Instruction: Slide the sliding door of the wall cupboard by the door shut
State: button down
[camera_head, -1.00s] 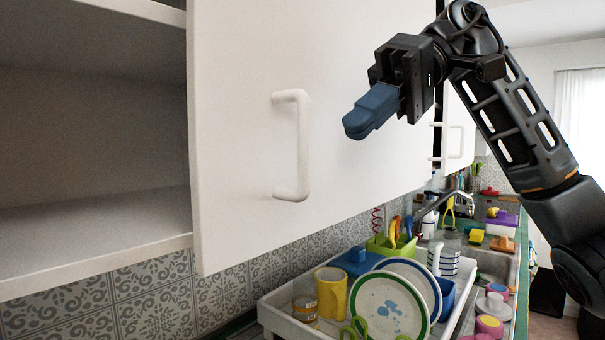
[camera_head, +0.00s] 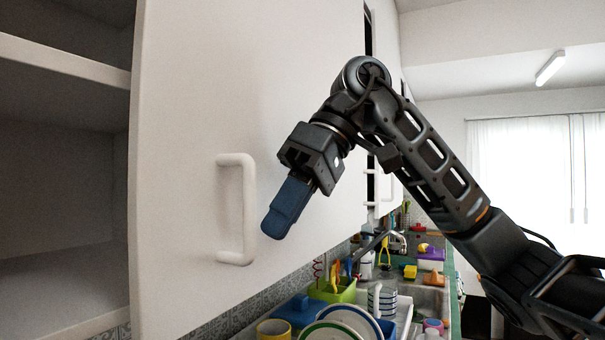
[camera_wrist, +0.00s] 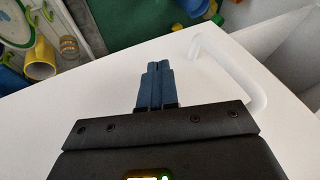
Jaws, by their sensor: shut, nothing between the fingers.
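The white sliding door (camera_head: 190,100) of the wall cupboard stands partly open, with the open cupboard shelves (camera_head: 60,140) showing to its left. Its white bar handle (camera_head: 247,210) is upright near the door's left edge. My gripper (camera_head: 273,232) is shut and empty, its blue fingers pointing down and left, just right of the handle in the picture. I cannot tell whether it touches the door. In the wrist view the shut fingers (camera_wrist: 156,68) lie over the white door panel, and the handle (camera_wrist: 230,68) is to their right with a visible space between.
Below the cupboard is a dish rack with plates (camera_head: 340,330), a yellow mug (camera_head: 273,329) and a green utensil holder (camera_head: 335,290). The sink counter runs back to the right. A curtained window (camera_head: 535,170) is at the far right.

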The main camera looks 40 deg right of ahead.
jog(key=a, duration=0.1)
jog(key=s+a+f+p, duration=0.1)
jog(key=a, duration=0.2)
jog(key=shift+s+f, duration=0.15)
jog(key=shift+s, duration=0.05)
jog(key=shift+a, duration=0.1)
